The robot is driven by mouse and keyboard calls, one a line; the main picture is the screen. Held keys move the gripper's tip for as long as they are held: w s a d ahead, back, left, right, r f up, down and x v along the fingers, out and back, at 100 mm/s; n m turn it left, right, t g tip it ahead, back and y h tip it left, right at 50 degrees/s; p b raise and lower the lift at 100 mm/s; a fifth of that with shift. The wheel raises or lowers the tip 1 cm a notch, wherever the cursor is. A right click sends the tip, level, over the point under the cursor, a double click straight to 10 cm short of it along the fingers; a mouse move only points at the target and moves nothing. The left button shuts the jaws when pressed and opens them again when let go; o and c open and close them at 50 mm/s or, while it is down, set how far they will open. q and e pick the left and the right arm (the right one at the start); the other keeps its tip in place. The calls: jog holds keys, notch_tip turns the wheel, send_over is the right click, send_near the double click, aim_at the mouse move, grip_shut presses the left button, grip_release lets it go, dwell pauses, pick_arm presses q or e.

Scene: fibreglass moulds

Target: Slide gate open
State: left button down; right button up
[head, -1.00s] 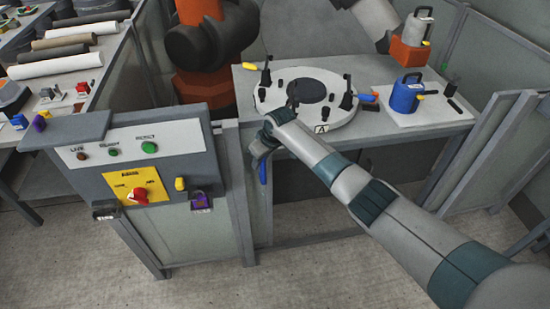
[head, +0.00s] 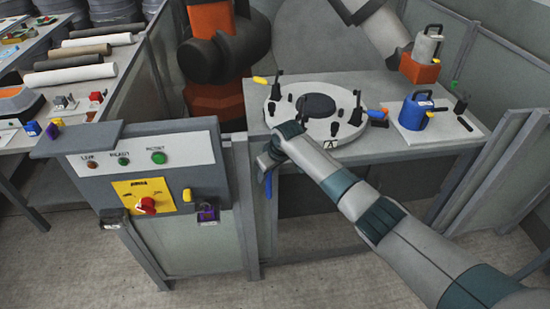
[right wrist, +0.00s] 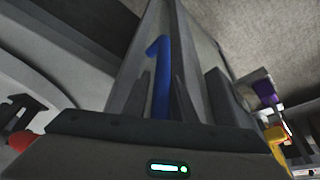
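A blue upright handle (head: 268,184) stands at the left end of the wide opening in the cell fence. It is on the narrow gate edge (head: 262,222) beside the control panel's fence post. My right gripper (head: 267,163) is at the handle's upper part. Contact on the right side is hard to make out. The gate panel is mostly hidden behind the fixed panel and my arm. My left gripper is not in view.
A control panel (head: 85,182) with a red knob (head: 146,206) stands left of the gate. Behind the opening, a table (head: 385,88) bears a round mould (head: 287,122) and a blue can (head: 417,112). Fence panels (head: 515,160) bound the right side.

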jog(key=b+v, duration=0.3)
jog(key=v, duration=1.4)
jog(key=shift+s+f, duration=0.1)
